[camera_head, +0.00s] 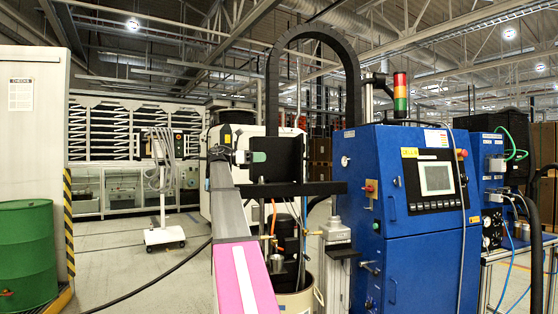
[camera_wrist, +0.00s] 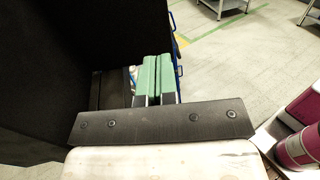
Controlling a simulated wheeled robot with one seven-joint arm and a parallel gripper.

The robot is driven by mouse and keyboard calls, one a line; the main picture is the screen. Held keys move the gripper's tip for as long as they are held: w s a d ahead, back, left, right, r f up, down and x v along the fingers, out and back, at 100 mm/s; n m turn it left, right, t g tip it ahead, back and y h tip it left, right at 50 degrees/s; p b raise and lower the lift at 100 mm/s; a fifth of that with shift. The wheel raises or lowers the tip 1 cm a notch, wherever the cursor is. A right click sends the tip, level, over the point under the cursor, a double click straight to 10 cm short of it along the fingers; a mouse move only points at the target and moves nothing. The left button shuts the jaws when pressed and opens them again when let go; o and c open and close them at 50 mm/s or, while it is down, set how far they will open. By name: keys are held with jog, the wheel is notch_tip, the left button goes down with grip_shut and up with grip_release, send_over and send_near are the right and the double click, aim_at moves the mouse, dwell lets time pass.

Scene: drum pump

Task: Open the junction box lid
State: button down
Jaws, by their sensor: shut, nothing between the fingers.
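A black box-like part, which I take to be the junction box (camera_head: 288,160), stands above the drum at the centre of the head view. A flat black plate (camera_head: 315,188) juts out at its lower edge; I cannot tell whether this is the lid. My gripper (camera_head: 259,157) is in front of the upright black face, its green fingertips pointing right. In the wrist view the two green fingers (camera_wrist: 154,80) lie side by side, shut and empty. A large black panel (camera_wrist: 70,50) fills the left side there, close beside the fingers; contact is unclear.
A blue control cabinet (camera_head: 420,220) with a screen stands right of the drum (camera_head: 308,300). A black cable arch (camera_head: 315,32) rises behind the box. A green barrel (camera_head: 26,255) stands far left. The floor (camera_head: 115,262) left of my arm is mostly clear, with a dark cable across it.

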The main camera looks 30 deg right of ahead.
aim_at(302, 159)
jog(key=x, duration=1.3)
jog(key=shift+d, duration=0.15)
jog(key=shift+s, duration=0.1)
jog(key=s+d+n+t+h, duration=0.2)
jog(key=s+d+n+t, duration=0.1)
jog(key=d, duration=0.4)
jog(key=shift+s+d+n+t, duration=0.4)
jog(key=shift+s+t, duration=0.2)
jog(key=shift+t, duration=0.6)
